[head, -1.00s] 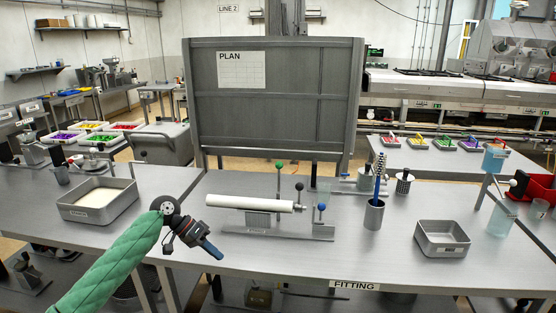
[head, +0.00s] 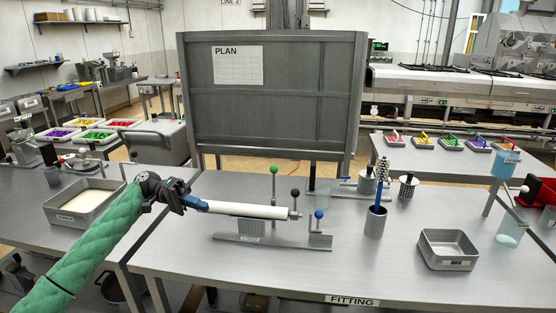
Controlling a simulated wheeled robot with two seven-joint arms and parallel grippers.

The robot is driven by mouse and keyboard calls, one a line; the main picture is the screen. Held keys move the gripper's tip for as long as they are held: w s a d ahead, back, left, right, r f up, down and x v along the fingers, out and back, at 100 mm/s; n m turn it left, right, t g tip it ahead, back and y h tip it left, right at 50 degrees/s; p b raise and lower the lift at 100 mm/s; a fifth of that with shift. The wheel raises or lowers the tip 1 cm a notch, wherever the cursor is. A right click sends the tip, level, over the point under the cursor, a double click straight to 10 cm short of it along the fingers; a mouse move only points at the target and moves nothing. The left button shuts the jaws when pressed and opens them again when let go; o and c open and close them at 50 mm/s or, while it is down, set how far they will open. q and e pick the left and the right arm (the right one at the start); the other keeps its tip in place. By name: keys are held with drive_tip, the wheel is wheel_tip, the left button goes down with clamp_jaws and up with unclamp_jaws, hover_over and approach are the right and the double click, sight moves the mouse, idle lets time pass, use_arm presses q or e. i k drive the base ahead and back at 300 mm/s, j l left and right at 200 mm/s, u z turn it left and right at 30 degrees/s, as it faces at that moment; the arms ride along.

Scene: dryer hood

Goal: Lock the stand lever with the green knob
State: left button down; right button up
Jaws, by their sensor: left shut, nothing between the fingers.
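The stand (head: 270,241) is a grey base on the table that carries a white roller (head: 248,210). A lever with a green knob (head: 274,170) rises upright behind the roller. A lever with a black knob (head: 295,192) stands at the roller's right end, and a blue knob (head: 319,214) is to its right. My left gripper (head: 204,206) is shut and empty. Its blue fingertips point right, at the roller's left end in the picture and covering part of it; I cannot tell if they touch. The green knob is apart, up and right of them. My right gripper is not in view.
A metal tray with pale contents (head: 118,187) stands on the left. A cup with a blue brush (head: 376,222) and an empty square tray (head: 422,246) are on the right. The grey PLAN board (head: 270,120) stands behind. The table front is clear.

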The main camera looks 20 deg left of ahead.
sight(273, 169)
drive_tip(key=i, duration=1.2)
